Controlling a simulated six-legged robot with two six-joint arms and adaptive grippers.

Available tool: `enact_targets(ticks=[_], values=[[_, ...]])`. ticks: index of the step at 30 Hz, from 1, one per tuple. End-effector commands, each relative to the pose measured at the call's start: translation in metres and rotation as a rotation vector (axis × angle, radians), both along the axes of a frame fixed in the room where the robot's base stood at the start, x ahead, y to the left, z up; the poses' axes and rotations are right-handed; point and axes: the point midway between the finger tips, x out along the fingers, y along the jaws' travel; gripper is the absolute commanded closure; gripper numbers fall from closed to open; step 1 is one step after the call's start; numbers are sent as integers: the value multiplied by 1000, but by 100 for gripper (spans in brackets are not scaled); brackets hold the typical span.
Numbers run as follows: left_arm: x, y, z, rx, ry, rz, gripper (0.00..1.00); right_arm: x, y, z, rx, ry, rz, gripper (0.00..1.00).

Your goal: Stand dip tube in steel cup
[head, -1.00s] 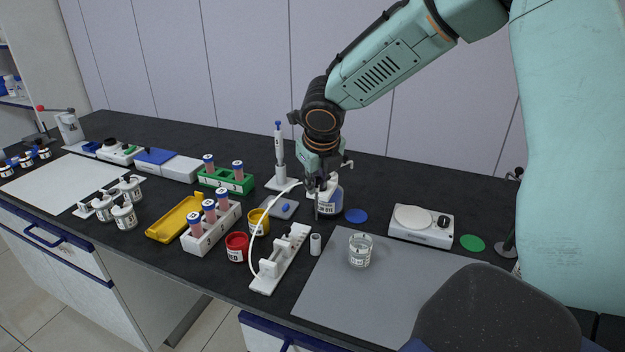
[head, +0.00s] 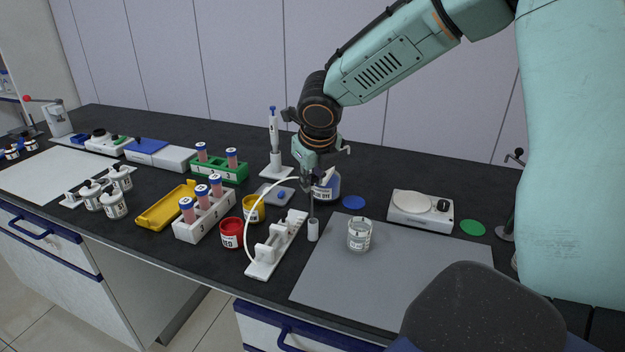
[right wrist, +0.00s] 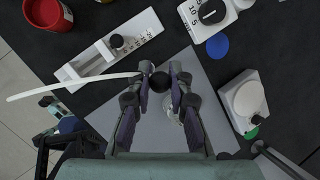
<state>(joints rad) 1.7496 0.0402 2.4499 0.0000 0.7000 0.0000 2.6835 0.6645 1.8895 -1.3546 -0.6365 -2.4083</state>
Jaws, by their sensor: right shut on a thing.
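My right gripper (head: 312,178) is shut on the upper part of the dip tube (head: 312,205), a thin dark rod that hangs upright. A white hose (head: 262,202) curves from its top to the left and down. The steel cup (head: 313,231), a small grey cylinder, stands directly below. The tube's lower end meets the cup's mouth; I cannot tell how deep it is inside. In the right wrist view, the tube's dark round top (right wrist: 159,82) sits between the fingers, with the hose (right wrist: 75,86) running left; the cup is hidden there. My left gripper is not in view.
A white holder (head: 262,268) stands just left of the cup. A glass beaker (head: 360,235) stands right of it on the grey mat (head: 420,265). Red (head: 231,233) and yellow (head: 253,208) jars stand left.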

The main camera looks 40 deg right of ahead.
Motion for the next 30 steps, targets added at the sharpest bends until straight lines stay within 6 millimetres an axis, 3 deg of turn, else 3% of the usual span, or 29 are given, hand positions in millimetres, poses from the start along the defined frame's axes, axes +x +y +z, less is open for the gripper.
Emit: enact_targets(ticks=[15,26,27,30], values=[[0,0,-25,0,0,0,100,1,0,-45,-1,2,-1,100],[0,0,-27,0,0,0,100,1,0,-49,0,1,0,100],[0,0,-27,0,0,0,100,1,0,-49,0,0,0,80],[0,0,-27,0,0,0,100,1,0,-49,0,0,0,72]])
